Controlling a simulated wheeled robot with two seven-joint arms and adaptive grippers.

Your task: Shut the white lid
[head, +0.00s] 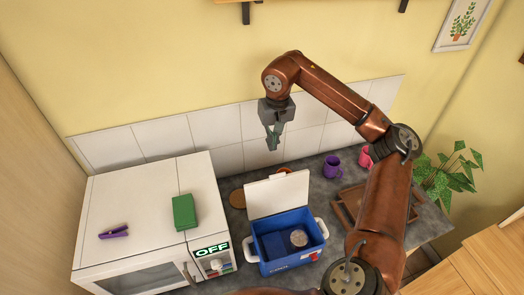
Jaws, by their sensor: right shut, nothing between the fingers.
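The white lid (278,195) stands up, open, at the back edge of a blue box (288,246) on the dark counter. Inside the box is a round, light-coloured item (299,238). The box has white handles at its sides. My right gripper (272,143) is above and behind the lid, pointing down, apart from it. Its fingers are shut and empty. My left gripper is out of view.
A white oven-like appliance (140,220) marked OFF stands left of the box, with a green block (185,212) and a purple clip (114,232) on top. A purple mug (332,167), a pink cup (365,157) and a brown tray (345,205) are to the right.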

